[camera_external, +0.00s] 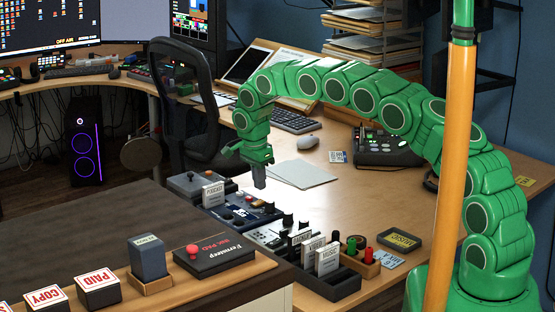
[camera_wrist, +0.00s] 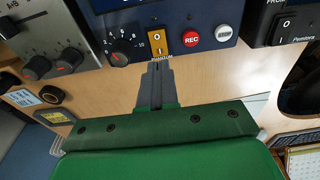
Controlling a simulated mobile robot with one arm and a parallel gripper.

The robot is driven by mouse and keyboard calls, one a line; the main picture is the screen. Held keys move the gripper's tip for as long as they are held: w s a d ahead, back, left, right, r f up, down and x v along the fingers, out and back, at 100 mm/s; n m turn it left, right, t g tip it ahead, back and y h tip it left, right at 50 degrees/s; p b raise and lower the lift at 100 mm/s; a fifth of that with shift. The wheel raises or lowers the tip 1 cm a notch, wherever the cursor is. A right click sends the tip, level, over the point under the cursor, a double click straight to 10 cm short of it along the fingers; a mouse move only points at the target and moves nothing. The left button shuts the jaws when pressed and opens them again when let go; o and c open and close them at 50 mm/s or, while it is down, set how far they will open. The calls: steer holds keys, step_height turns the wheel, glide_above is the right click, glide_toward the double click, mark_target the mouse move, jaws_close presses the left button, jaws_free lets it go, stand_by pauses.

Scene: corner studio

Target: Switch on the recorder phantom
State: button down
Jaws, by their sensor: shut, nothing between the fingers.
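In the external view my gripper (camera_external: 259,182) points down at the desk beside the blue recorder (camera_external: 238,211).
A red REC button (camera_wrist: 191,39) and a white button (camera_wrist: 223,33) sit right of the switch, a black knob (camera_wrist: 122,51) left. Bare desk lies in front.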

mark_target(258, 203)
steer(key=shift+w+d+f, duration=0.15)
steer(key=shift+f, duration=1.7)
steer(key=shift+d+f, duration=0.1)
steer(key=shift+f, duration=0.3)
steer(key=shift+s+a, duration=0.6)
steer(key=shift+s, duration=0.1)
steer(key=shift+r, duration=0.3)
steer(key=shift+w+r, duration=0.1)
steer(key=shift+r, duration=0.2)
step_height(258, 203, up, 13)
steer(key=s+a, duration=0.1)
